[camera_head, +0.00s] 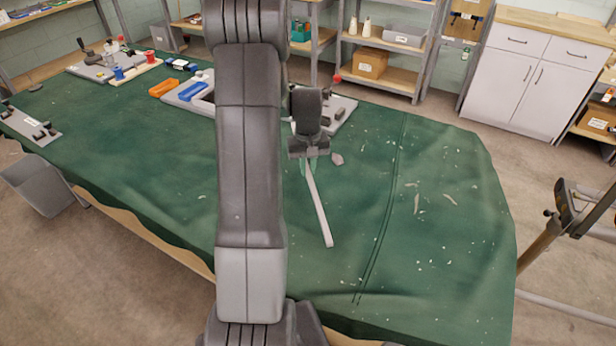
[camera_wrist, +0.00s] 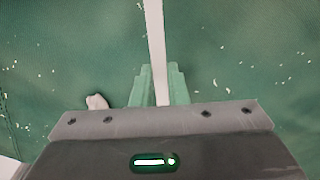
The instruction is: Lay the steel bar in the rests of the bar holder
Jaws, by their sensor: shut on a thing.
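The steel bar is a long, pale, straight strip. In the head view the bar (camera_head: 319,208) runs from my gripper (camera_head: 309,166) towards the front of the table. In the wrist view the bar (camera_wrist: 155,40) runs up out of the picture from between the green fingers of my gripper (camera_wrist: 159,88). My gripper is shut on the bar near one end. I cannot tell whether the bar touches the cloth. I cannot tell for sure which fixture is the bar holder: a grey plate with dark blocks (camera_head: 20,122) lies at the far left edge, and another grey plate (camera_head: 343,110) lies partly hidden behind my gripper.
The green cloth (camera_head: 440,240) is mostly clear on the right, with pale scraps. A small grey piece (camera_head: 337,159) lies beside my gripper. My arm hides the middle of the table.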

